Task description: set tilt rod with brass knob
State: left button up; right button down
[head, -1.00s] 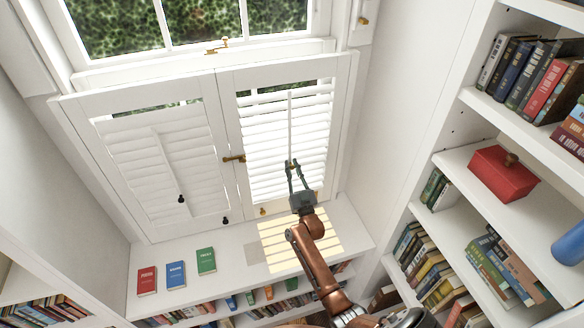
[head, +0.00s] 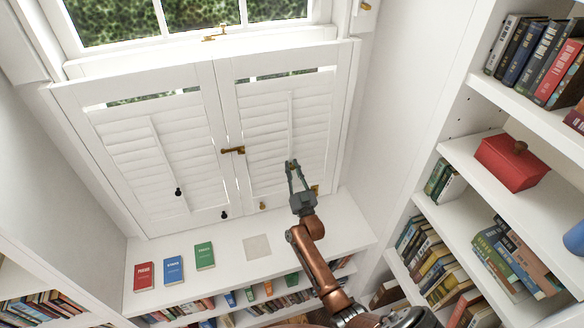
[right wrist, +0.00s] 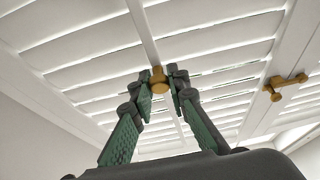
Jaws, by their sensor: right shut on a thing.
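The white tilt rod (head: 290,118) runs down the middle of the right shutter's louvers (head: 262,150). In the right wrist view, the brass knob (right wrist: 159,80) is at the rod's lower end. My right gripper (head: 291,165) is shut on this knob, with a fingertip on each side in the right wrist view (right wrist: 164,78). The fingers hide most of the knob in the head view. The right louvers lie nearly flat and closed, with thin gaps of light between slats. My left gripper is not in view.
The left shutter's rod (head: 163,158) ends in a black knob (head: 178,192); its louvers are closed. A brass latch (head: 232,150) sits between the shutters. Red (head: 144,276), blue (head: 174,270) and green (head: 204,256) books lie on the sill (head: 310,250). Bookshelves (head: 480,150) stand at right.

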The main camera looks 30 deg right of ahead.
jog(key=c, duration=1.8)
grip_release()
jog(key=shift+f, duration=0.2)
jog(key=v, duration=1.2)
